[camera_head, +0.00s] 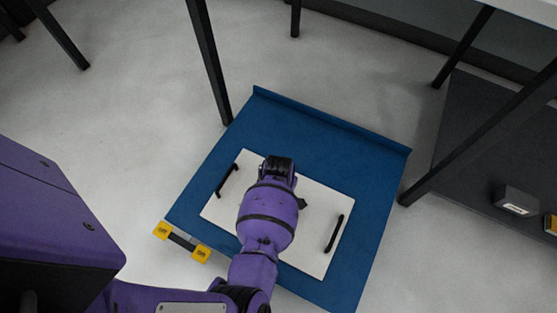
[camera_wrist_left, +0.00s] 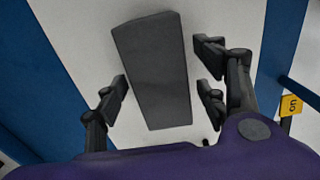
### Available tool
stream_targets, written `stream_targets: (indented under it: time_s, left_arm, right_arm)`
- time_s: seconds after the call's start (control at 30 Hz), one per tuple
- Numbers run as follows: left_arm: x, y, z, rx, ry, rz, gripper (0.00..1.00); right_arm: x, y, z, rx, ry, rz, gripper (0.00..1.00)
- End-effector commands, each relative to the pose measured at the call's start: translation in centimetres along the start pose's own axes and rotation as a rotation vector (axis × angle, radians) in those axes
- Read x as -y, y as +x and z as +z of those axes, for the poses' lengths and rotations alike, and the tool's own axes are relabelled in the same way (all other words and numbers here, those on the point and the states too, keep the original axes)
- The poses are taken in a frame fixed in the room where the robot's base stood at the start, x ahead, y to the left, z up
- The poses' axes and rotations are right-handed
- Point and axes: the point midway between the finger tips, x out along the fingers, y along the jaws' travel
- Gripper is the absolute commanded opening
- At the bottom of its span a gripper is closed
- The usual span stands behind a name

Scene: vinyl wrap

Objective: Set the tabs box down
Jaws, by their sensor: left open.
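A dark grey box (camera_wrist_left: 155,75), which looks like the tabs box, is between the fingers of my left gripper (camera_wrist_left: 163,88) in the left wrist view. The fingers are open, with gaps to the box on both sides. The box appears to lie on the white panel (camera_wrist_left: 80,40); exact contact below it is hidden. In the head view my left arm reaches over the white panel (camera_head: 318,205) and hides most of the box. My right gripper is not in view.
The panel has two black handles (camera_head: 334,233) and lies on a blue sheet (camera_head: 330,140). A black bar with yellow ends (camera_head: 182,242) lies at the sheet's left edge. Table legs (camera_head: 210,65) stand nearby. A dark shelf (camera_head: 470,150) at right holds a grey labelled box (camera_head: 516,200).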

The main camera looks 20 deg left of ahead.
Motion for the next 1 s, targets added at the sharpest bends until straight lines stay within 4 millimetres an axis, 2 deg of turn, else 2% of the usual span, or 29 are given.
stream_targets:
  time_s: [0.17,0.4,0.6,0.8,1.0]
  left_arm:
    - [-0.1,-2.1,0.1,0.001,0.0,0.003,0.65]
    - [-0.2,-7.5,0.0,0.0,0.0,0.006,0.65]
    - [-0.1,-10.9,0.0,0.0,-0.001,0.004,0.65]
    - [0.0,-12.3,0.0,0.0,0.0,0.001,0.65]
    - [0.0,-12.3,0.0,0.0,0.0,-0.001,0.65]
  right_arm:
    - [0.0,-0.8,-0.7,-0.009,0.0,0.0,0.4]
    - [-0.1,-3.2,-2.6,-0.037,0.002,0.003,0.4]
    - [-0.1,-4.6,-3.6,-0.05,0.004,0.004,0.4]
    - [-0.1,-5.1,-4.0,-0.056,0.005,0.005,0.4]
    - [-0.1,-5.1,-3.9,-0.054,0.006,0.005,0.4]
